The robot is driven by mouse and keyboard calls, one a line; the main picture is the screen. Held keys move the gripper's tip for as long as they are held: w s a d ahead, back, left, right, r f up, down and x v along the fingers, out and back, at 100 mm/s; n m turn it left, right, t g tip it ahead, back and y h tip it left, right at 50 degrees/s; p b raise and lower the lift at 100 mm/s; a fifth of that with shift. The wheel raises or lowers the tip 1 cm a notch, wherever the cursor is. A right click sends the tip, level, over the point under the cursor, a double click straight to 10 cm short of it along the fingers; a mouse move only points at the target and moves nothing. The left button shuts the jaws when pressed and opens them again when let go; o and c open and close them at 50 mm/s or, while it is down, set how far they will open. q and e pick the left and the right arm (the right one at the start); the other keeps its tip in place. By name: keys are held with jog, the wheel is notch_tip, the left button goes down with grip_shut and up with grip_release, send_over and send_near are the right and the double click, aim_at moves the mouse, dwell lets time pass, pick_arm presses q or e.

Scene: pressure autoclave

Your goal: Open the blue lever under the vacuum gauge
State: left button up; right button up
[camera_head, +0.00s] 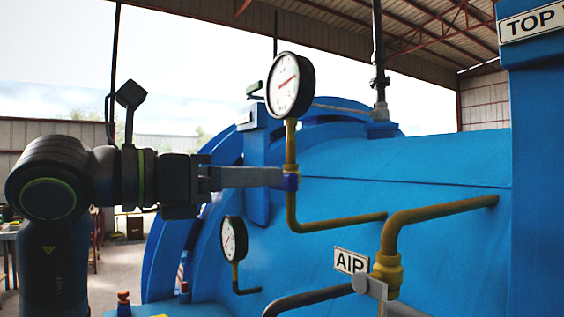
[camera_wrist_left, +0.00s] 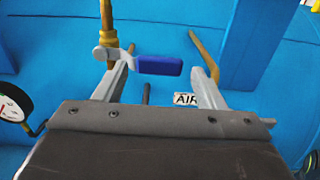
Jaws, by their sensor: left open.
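The large round gauge (camera_head: 289,85) stands on a brass pipe (camera_head: 291,140) in the head view. The blue lever (camera_head: 291,182) sits on that pipe below the gauge, partly hidden by my gripper. In the left wrist view the lever's blue handle (camera_wrist_left: 158,65) points right from a grey metal arm at the brass pipe. My left gripper (camera_head: 277,177) reaches in from the left to the lever. In the wrist view its open fingers (camera_wrist_left: 160,42) lie on either side of the handle; I cannot tell if they touch it. My right gripper is not in view.
The blue autoclave body (camera_head: 400,160) fills the right. A smaller gauge (camera_head: 233,239) is lower left of the lever. An AIR sign (camera_head: 350,261) and a thick brass pipe (camera_head: 430,213) with a grey handle (camera_head: 369,284) are lower right. Open space lies left of the vessel.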

pick_arm(q)
jog(key=shift+p+x, duration=1.05)
jog(key=shift+x, duration=1.75)
jog(key=shift+c, duration=0.4)
jog(key=c, duration=1)
